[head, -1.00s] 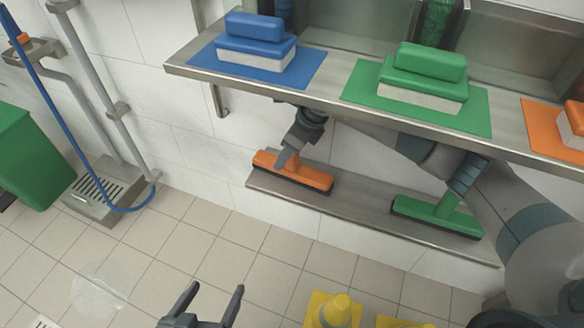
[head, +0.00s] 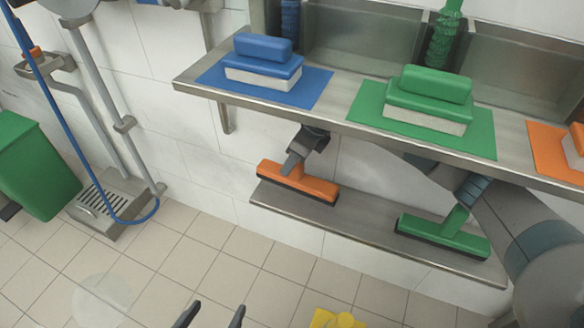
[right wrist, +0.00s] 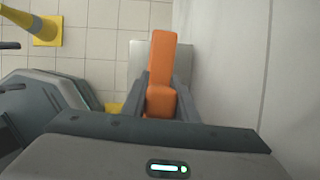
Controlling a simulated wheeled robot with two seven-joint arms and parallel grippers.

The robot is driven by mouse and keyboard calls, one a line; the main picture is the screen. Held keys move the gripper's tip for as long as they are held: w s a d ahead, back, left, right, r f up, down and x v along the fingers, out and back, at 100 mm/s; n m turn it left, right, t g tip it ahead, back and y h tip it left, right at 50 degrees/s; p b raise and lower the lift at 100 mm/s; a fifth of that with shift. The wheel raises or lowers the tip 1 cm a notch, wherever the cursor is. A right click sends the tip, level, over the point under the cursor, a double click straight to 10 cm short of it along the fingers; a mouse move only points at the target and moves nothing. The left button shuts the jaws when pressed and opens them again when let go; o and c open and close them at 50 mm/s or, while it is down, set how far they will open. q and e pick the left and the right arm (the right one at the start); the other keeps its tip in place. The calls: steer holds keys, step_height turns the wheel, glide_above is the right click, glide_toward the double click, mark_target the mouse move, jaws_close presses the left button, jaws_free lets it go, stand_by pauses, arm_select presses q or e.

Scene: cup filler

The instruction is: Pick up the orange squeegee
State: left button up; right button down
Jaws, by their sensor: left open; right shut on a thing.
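The orange squeegee (head: 318,188) is at the left end of the lower steel shelf (head: 375,232). It looks level and slightly above the shelf; the gap is hard to judge. My right gripper (head: 293,160) reaches under the upper shelf and is shut on its raised middle part. In the right wrist view the orange squeegee (right wrist: 163,60) sits between the two fingers of my right gripper (right wrist: 161,96). My left gripper (head: 211,316) is open and empty at the bottom edge, over the floor, with only its fingertips showing.
A green squeegee (head: 447,235) stands on the lower shelf to the right. The upper shelf (head: 330,118) overhangs, carrying blue (head: 263,68) and green (head: 428,100) sponge blocks. A yellow object (head: 338,319) stands on the floor.

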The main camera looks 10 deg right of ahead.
steer(key=s+a, duration=1)
steer(key=s, duration=0.5)
steer(key=shift+r, duration=0.2)
steer(key=c, duration=2)
jaws_free()
jaws_close()
